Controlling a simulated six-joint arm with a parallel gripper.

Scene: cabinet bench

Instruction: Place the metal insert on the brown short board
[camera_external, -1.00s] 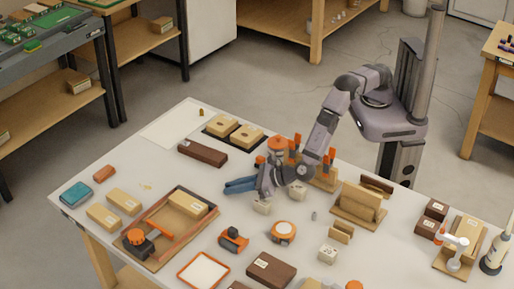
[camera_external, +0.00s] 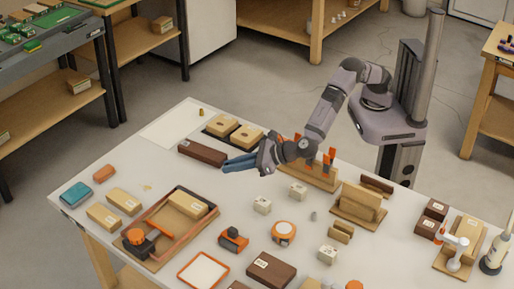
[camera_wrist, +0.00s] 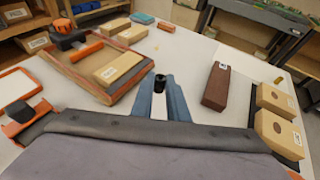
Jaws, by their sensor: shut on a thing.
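My gripper (camera_external: 228,165) is shut on a small dark cylindrical piece, the metal insert (camera_wrist: 160,79), which shows between the fingertips in the wrist view (camera_wrist: 160,90). In the external view the insert is too small to make out at the blue fingers. A dark brown short board (camera_external: 203,153) lies flat on the table, close to the fingertips in the picture. In the wrist view this board (camera_wrist: 216,88) is to the right of the fingers, apart from them, with a small white label on its far end.
A wooden tray (camera_external: 150,262) with a pale block and an orange-handled tool is on the left. Two pale blocks with holes (camera_external: 246,136) sit behind the brown board. White blocks (camera_external: 262,205) and an orange-rimmed round item (camera_external: 284,232) stand nearer the front. Bare table surrounds the brown board's left end.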

